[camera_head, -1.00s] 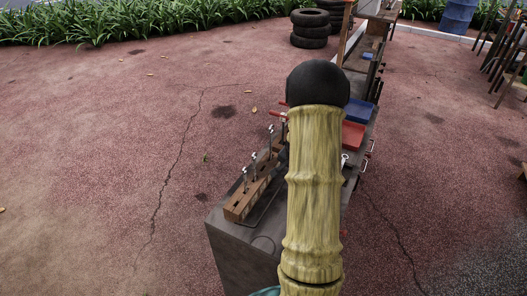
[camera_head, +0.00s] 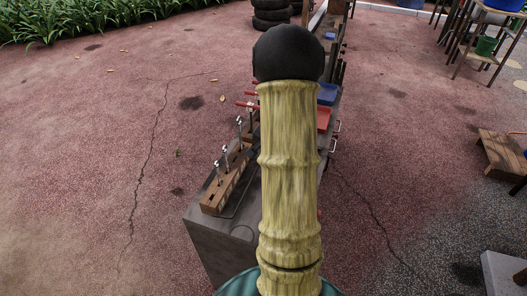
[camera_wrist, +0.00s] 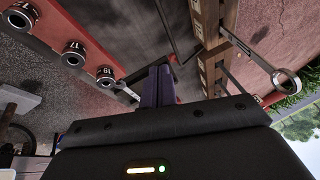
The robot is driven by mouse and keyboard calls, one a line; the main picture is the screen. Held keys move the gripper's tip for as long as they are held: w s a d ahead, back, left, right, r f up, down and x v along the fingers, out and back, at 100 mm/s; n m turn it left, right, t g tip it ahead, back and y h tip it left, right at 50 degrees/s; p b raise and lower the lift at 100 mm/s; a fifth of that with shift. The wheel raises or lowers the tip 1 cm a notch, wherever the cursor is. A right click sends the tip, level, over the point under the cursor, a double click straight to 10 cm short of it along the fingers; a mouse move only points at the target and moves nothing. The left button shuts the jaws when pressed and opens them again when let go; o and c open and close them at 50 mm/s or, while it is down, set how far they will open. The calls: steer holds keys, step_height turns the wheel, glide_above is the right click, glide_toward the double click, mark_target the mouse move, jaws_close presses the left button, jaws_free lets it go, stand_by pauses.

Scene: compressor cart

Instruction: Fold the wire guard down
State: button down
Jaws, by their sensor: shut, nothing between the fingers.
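A thin dark wire frame (camera_wrist: 172,22), which may be the wire guard, shows in the wrist view between the red socket tray and the wooden rack. Part of it passes behind my gripper, so I cannot tell its full shape or tilt. In the head view, a thin dark line (camera_head: 238,212) runs on the bench top beside the wooden rack (camera_head: 226,180). My gripper (camera_wrist: 160,78) is shut and empty, its fingers close to the wire frame in the picture; I cannot tell whether they touch. My arm hides the gripper in the head view.
The narrow grey bench (camera_head: 207,235) carries the rack with upright wrenches, a red tray (camera_head: 324,118) and a blue tray (camera_head: 327,94). The wrist view shows the red socket tray (camera_wrist: 62,30) and a ring-ended wrench (camera_wrist: 285,80). Open paving lies left; a wooden stand (camera_head: 503,150) is right.

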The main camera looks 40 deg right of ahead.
steer(key=s+r, duration=0.3)
steer(key=s, duration=0.1)
steer(key=shift+s+d+r, duration=0.1)
steer(key=shift+r, duration=0.25)
steer(key=a+r+n+y, duration=0.25)
steer(key=a+n, duration=0.55)
steer(key=a, duration=1.1)
steer(key=s+a+r+n+g, duration=0.1)
steer(key=s+a+n, duration=0.6)
steer(key=a, duration=0.5)
steer(key=w+p+v, duration=0.3)
steer(key=p+v, duration=1)
steer(key=shift+d+r+m+p, duration=0.2)
steer(key=shift+r+m+p, duration=0.1)
steer(key=shift+r, duration=0.15)
